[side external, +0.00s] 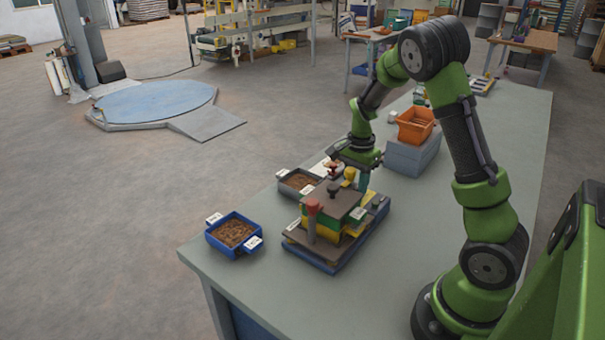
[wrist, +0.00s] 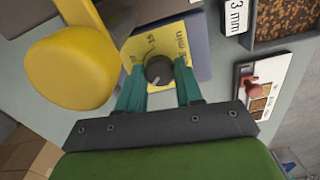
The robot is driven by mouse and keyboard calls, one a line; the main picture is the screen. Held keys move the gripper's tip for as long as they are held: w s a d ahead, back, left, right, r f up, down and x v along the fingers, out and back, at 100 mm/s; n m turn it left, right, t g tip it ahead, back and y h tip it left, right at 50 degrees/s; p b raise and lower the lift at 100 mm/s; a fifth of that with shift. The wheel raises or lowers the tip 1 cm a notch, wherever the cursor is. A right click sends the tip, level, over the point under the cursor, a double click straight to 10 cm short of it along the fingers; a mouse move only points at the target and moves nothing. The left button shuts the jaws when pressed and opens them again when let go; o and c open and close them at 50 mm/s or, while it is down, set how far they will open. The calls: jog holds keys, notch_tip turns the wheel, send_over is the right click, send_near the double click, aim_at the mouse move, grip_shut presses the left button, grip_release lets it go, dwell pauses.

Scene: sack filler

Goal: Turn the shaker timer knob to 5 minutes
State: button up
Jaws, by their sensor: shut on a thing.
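The shaker (side external: 318,262), with stacked green and yellow trays under a dark lid, stands on the bench in the side view. In the wrist view its dark round timer knob (wrist: 158,71) sits on a yellow dial plate (wrist: 176,47) printed with "15" and "5 min". My gripper (wrist: 159,67) has its teal fingers on either side of the knob, shut on it. A small light mark shows on the knob; I cannot tell exactly which setting it points to. In the side view my gripper (side external: 363,181) is at the shaker's far side, and the knob is hidden.
A large yellow knob (wrist: 68,75) stands close left of my fingers. A blue tray (side external: 233,233) and an orange bin (side external: 416,124) stand on the bench (side external: 450,150).

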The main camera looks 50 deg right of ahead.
aim_at(356, 186)
jog(key=shift+m, duration=0.6)
jog(key=o, duration=1)
jog(key=shift+o, duration=0.2)
jog(key=shift+r, duration=0.1)
notch_tip(356, 186, up, 17)
